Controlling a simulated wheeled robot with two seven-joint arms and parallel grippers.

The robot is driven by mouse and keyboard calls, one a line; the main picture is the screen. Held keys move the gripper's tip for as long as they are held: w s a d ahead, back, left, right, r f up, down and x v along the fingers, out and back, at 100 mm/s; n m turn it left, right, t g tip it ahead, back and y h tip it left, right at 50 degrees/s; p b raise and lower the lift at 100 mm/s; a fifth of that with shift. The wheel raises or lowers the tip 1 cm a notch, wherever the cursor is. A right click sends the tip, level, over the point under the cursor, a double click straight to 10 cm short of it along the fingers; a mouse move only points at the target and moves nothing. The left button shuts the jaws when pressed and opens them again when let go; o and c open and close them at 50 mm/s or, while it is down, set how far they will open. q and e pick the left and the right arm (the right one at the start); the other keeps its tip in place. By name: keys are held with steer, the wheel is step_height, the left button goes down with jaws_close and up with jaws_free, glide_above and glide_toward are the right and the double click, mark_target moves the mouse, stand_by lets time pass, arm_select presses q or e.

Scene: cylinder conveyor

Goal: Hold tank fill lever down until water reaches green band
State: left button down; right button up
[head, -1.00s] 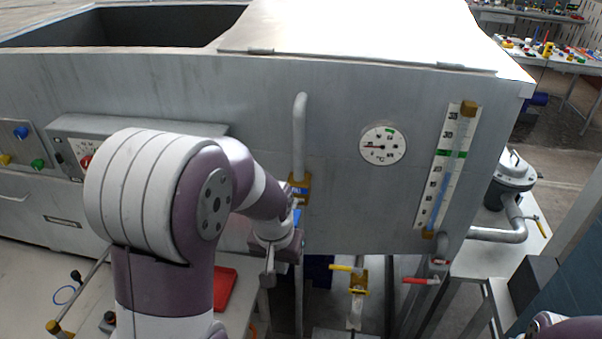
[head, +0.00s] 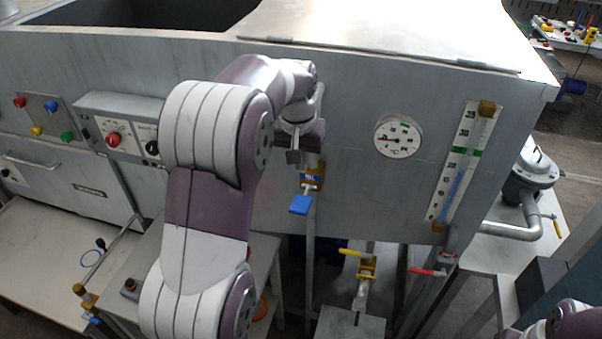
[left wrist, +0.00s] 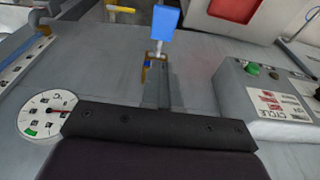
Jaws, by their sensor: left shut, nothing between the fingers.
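The grey tank (head: 350,105) carries a fill valve with a blue lever (head: 300,204) hanging below its pipe; the lever also shows in the left wrist view (left wrist: 166,22). My left gripper (head: 293,158) is shut and empty, in front of the tank wall just above the lever, apart from it. The level gauge (head: 448,190) on the tank's right has a green band (head: 466,152). Blue water stands in its tube, seemingly a little below the band; the exact level is hard to read. My right gripper is not in view.
A round dial thermometer (head: 398,137) sits left of the gauge. A yellow-handled valve (head: 366,268) and a red-handled valve (head: 428,271) are below the tank. A control box (head: 120,125) with knobs is on the left. A pump (head: 530,170) stands right.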

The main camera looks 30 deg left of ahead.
arm_select(q)
step_height(320, 180, down, 5)
steer(key=b, duration=0.3)
steer(key=p, duration=0.2)
glide_above(302, 203)
step_height(302, 203, down, 5)
steer(key=shift+s+r, duration=0.1)
steer(key=shift+s+d+f, duration=0.1)
steer(key=shift+s+f, duration=0.15)
steer(key=shift+f, duration=0.55)
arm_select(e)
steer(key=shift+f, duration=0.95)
arm_select(q)
steer(key=shift+w, duration=0.1)
steer(key=shift+f, duration=0.1)
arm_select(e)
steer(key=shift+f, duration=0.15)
